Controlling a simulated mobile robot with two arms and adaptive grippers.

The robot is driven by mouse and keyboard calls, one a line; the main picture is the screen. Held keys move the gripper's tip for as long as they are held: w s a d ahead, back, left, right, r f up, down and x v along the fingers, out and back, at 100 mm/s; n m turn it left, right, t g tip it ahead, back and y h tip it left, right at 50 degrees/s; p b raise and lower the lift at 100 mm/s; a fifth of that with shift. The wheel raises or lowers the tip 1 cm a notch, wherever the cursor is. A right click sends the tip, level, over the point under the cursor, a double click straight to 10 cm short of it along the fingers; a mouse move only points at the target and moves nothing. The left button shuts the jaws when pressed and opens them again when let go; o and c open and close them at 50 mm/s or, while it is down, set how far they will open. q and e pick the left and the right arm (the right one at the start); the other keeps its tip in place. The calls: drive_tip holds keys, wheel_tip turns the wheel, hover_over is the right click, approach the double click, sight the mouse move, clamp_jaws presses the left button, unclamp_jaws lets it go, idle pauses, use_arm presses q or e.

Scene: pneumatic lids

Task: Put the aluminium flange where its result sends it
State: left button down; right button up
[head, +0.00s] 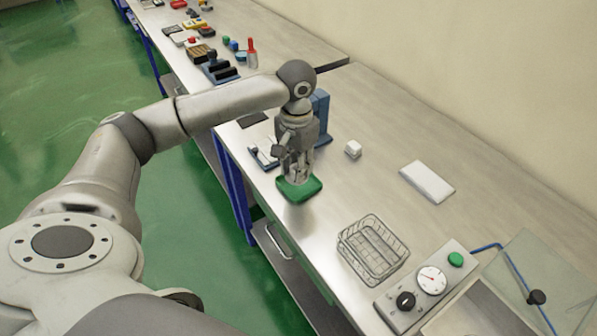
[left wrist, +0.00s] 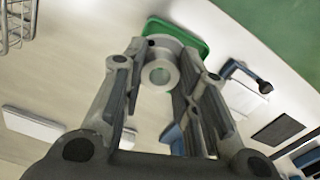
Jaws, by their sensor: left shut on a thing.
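The aluminium flange (left wrist: 160,68), a grey ring with a round hole, is between the fingers of my left gripper (left wrist: 158,85) in the left wrist view. In the head view my left gripper (head: 296,176) points down over a small green tray (head: 300,192) near the bench's front edge. The tray also shows behind the flange in the left wrist view (left wrist: 190,36). My left gripper is shut on the flange. Whether the flange touches the tray I cannot tell. My right gripper is not in view.
A wire basket (head: 372,250) stands to the right. A white block (head: 352,149) and a white pad (head: 427,182) lie behind. A blue stand (head: 321,115) is behind my gripper.

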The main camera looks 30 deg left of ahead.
use_arm(q)
drive_tip(key=w+f, duration=0.1)
drive_tip(key=w+a+f, duration=0.1)
drive_tip(key=f, duration=0.1)
drive_tip(key=shift+w+f, duration=0.1)
drive_tip(key=shift+w, duration=0.15)
wheel_tip(320, 180, down, 3)
drive_tip(key=shift+a+r+p, duration=0.1)
drive_tip(key=shift+p, duration=0.75)
drive_tip(key=shift+w+f, duration=0.1)
drive_tip(key=shift+f, duration=0.15)
drive_tip(key=c, duration=1.6)
unclamp_jaws()
drive_tip(key=shift+f, duration=0.15)
drive_tip(key=shift+o, duration=0.9)
